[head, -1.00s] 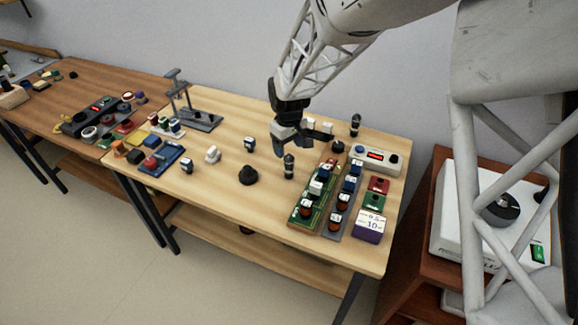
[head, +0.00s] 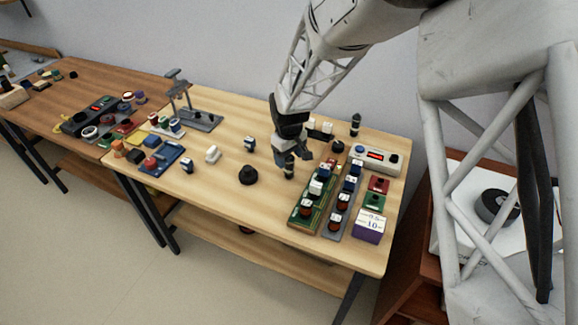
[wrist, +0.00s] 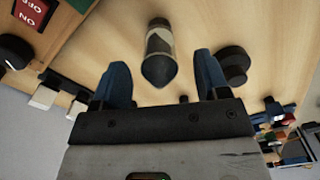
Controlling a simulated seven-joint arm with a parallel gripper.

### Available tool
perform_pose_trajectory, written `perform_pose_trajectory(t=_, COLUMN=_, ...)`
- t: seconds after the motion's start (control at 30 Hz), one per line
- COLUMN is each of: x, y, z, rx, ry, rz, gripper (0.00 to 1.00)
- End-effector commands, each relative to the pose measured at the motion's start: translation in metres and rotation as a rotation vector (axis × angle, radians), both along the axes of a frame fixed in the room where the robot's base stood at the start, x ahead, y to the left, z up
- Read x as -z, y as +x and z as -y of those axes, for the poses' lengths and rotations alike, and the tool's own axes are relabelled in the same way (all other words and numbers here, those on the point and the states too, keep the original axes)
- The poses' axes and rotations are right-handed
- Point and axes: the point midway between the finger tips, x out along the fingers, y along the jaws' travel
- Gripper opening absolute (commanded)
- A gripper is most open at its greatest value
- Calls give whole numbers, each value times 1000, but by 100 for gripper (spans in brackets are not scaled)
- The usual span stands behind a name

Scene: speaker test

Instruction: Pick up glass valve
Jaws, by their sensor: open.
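The glass valve, a small upright dark cylinder with a pale band, stands on the light wooden table (head: 225,205) in the head view (head: 289,170). In the wrist view the valve (wrist: 159,50) shows its dark rounded top, just beyond the gap between the fingertips. My gripper (head: 291,153) is open and points down right above the valve, its fingers partly overlapping the valve's upper part. In the wrist view my gripper's blue fingers (wrist: 162,78) are spread with nothing held between them.
A black knob-like piece (head: 248,176) stands left of the valve. A green board (head: 300,222) with several parts lies close on the right. A similar dark cylinder (head: 355,125) stands at the back. A purple box (head: 369,230) is at the front right. The table's front middle is clear.

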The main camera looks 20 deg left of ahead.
Motion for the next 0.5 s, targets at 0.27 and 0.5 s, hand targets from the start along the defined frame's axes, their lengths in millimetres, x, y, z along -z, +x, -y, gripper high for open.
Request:
perform_pose_trajectory(t=0.27, x=27, y=1, z=0, rx=0, ry=-1, rz=0, gripper=68)
perform_pose_trajectory(t=0.5, x=30, y=1, z=0, rx=0, ry=0, rz=0, gripper=68)
